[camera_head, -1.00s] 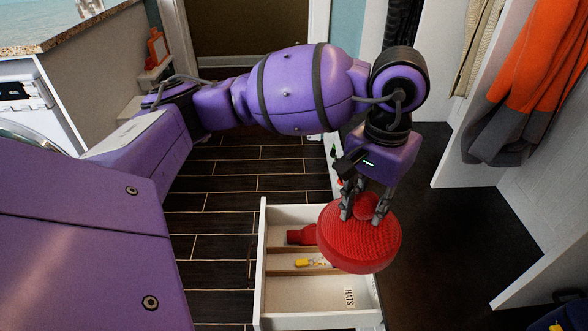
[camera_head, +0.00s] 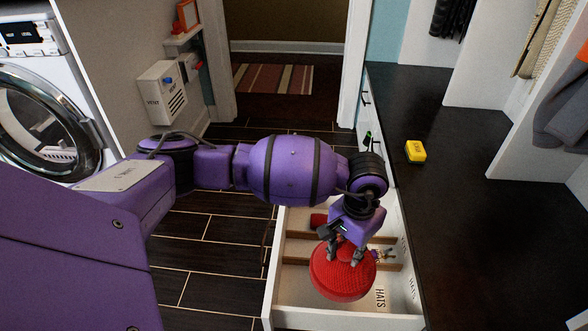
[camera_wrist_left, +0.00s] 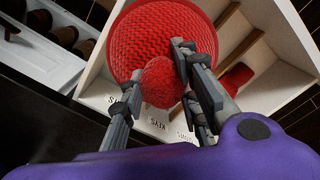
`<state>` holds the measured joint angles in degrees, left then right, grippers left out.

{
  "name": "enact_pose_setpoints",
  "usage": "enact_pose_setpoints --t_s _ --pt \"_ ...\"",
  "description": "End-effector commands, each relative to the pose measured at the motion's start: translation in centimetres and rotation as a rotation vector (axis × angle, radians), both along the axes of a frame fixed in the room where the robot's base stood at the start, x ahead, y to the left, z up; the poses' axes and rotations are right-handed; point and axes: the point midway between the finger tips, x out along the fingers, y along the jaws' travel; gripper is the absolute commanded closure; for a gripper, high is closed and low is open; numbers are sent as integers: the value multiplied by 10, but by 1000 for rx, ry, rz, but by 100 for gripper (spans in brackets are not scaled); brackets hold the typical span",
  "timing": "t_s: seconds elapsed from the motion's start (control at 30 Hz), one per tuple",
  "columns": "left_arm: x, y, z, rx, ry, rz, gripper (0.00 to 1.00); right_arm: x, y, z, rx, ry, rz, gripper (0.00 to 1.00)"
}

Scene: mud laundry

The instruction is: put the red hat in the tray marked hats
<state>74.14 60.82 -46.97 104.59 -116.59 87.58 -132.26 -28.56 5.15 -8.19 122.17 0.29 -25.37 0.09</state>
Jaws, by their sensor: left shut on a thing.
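The red knitted hat (camera_head: 342,279) with a pompom hangs from my left gripper (camera_head: 345,256), over the front compartment of the open white drawer tray. The tray (camera_head: 290,305) has wooden dividers, and a HATS label (camera_head: 381,298) shows beside the hat. In the left wrist view the gripper (camera_wrist_left: 155,90) is shut on the pompom, and the hat (camera_wrist_left: 160,40) spreads beyond it over the tray. Whether the hat touches the tray floor, I cannot tell. My right gripper is not in view.
A red item (camera_head: 318,220) lies in the back compartment, and a small colourful item (camera_head: 384,254) lies by a divider. A yellow box (camera_head: 415,151) sits on the dark bench (camera_head: 460,220) at right. A washing machine (camera_head: 45,120) stands at left.

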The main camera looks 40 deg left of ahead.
Motion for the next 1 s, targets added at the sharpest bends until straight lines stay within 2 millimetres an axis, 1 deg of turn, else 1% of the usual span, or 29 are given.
enact_pose_setpoints --t_s 0.03,0.1,0.2,0.3,0.4,0.57,0.67,0.8,0.83,0.9,1.0 --pt "-1 -1 -18 -1 5 1 100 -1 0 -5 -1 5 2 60" --pt "-1 -1 -37 -1 4 1 100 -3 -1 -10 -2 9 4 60" --pt "-1 -1 -61 -2 3 2 100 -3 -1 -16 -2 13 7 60" --pt "0 -1 -79 -1 1 1 100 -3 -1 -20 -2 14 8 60" --pt "0 -1 -88 -1 0 0 100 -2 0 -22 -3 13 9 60" --pt "1 -1 -96 -1 -1 0 100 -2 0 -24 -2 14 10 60" --pt "0 -1 -111 -2 2 1 100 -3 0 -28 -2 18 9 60" --pt "-1 -2 -136 -2 3 1 100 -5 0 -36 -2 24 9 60" --pt "0 -1 -139 -2 2 1 100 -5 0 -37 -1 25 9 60" --pt "1 -1 -142 -1 -1 1 100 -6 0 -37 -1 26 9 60" --pt "2 -1 -141 0 -3 0 100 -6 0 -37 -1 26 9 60"
